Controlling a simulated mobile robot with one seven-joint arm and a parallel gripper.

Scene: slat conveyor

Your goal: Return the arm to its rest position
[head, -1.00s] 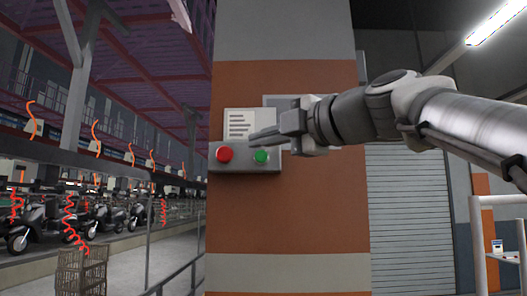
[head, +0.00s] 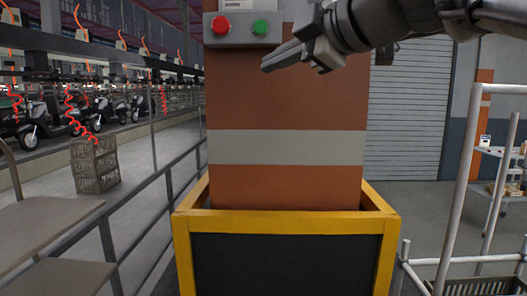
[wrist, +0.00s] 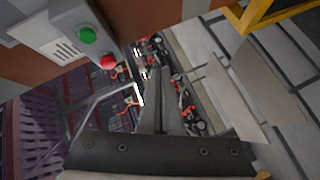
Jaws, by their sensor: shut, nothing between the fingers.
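My gripper (head: 282,58) is shut and empty in the head view, at the upper middle, pointing left and slightly down. It appears just below the grey control box (head: 243,40) and in front of the orange-brown column (head: 285,100). The box has a red button (head: 221,25) on the left and a green button (head: 261,27) on the right. My arm reaches in from the upper right. In the wrist view my gripper fingers (wrist: 157,75) show in the middle, with the green button (wrist: 87,35) and red button (wrist: 108,62) at the upper left, apart from the fingers.
A yellow-framed black guard (head: 285,215) surrounds the column's foot. A railing (head: 150,205) and wire basket (head: 95,165) stand at left, with several scooters (head: 45,118) behind. A white-framed cart (head: 465,190) stands at right, before a roller shutter (head: 403,120).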

